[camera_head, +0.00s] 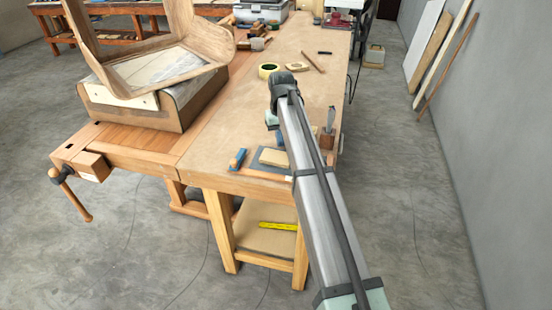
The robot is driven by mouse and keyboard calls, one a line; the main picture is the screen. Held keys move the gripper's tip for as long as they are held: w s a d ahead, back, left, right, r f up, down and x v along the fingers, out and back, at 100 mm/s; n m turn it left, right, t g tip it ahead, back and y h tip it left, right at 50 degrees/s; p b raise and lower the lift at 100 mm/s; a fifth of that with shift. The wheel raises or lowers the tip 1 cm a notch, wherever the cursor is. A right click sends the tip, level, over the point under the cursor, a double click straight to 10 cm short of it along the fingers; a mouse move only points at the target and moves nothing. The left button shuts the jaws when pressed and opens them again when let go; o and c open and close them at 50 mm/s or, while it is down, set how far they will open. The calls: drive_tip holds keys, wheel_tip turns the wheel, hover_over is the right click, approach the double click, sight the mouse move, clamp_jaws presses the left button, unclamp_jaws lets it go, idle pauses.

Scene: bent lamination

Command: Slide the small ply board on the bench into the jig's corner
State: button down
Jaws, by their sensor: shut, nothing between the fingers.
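A small pale ply board (273,158) lies at the near end of the bench (225,120), on or against a flat dark grey plate (257,163). My arm crosses in front of the board's right side. A wooden strip (262,173) runs along the plate's near side. I cannot tell where the jig's corner is, or whether the board touches it. My gripper (280,138) is mostly hidden behind my arm link, just beyond the board in the picture. It is shut and empty. I cannot tell whether its fingertips touch anything.
A blue tool (237,159) lies left of the plate. A wooden block with an upright tool (328,135) stands right of my arm. A large bent-wood piece (150,60) stands at the left. Tape (268,71) and small wood pieces lie farther back. The bench's middle is clear.

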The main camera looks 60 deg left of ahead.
sight(278, 153)
drive_tip(key=shift+f, duration=0.7)
drive_tip(key=shift+r, duration=0.2)
idle(0.6)
drive_tip(key=shift+s+d, duration=0.1)
drive_tip(key=shift+s+d, duration=1.8)
drive_tip(key=shift+s, duration=0.05)
drive_tip(key=shift+w+a, duration=0.15)
drive_tip(key=shift+w, duration=0.05)
drive_tip(key=shift+w+a, duration=0.3)
drive_tip(key=shift+r, duration=0.15)
